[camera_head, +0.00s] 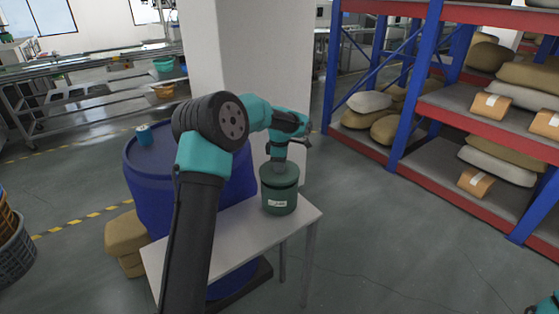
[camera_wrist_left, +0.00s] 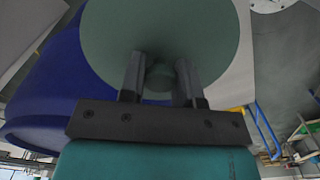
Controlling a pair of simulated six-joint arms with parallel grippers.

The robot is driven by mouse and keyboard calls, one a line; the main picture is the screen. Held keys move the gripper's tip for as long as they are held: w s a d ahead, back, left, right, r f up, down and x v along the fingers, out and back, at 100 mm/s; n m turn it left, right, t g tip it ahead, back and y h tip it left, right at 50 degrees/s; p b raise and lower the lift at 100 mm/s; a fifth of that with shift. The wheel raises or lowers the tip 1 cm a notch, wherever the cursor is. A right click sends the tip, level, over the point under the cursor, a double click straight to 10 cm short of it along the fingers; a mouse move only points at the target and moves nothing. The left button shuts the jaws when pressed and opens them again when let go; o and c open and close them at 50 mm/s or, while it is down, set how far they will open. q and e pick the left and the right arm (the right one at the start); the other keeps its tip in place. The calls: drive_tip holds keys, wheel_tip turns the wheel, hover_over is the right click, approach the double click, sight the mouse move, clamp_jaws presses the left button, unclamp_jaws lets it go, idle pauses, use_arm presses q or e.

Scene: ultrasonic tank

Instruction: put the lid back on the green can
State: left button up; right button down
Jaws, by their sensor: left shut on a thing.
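The green can (camera_head: 279,202) stands upright near the right end of the small white table, with a pale label on its front. The round green lid (camera_head: 270,180) is at the can's top, looking level and lined up with it. I cannot tell whether it is fully seated. My left gripper (camera_head: 279,166) points down from above, with its fingers shut on the lid's knob. In the left wrist view the lid (camera_wrist_left: 205,25) fills the upper middle, its knob (camera_wrist_left: 160,78) between the two fingers; the can is hidden behind it.
The white table (camera_head: 232,238) has bare top left of the can. A large blue barrel (camera_head: 150,190) stands behind the table's left part, by tan sacks (camera_head: 126,238). A pale pillar (camera_head: 265,60) rises behind. Blue and red shelving (camera_head: 400,100) stands at right.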

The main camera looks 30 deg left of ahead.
use_arm(q)
drive_tip(key=shift+f, duration=1.35)
drive_tip(key=shift+f, duration=0.15)
idle(1.2)
drive_tip(key=o, duration=1.5)
drive_tip(key=shift+r, duration=3.5)
drive_tip(key=shift+c, duration=0.2)
clamp_jaws()
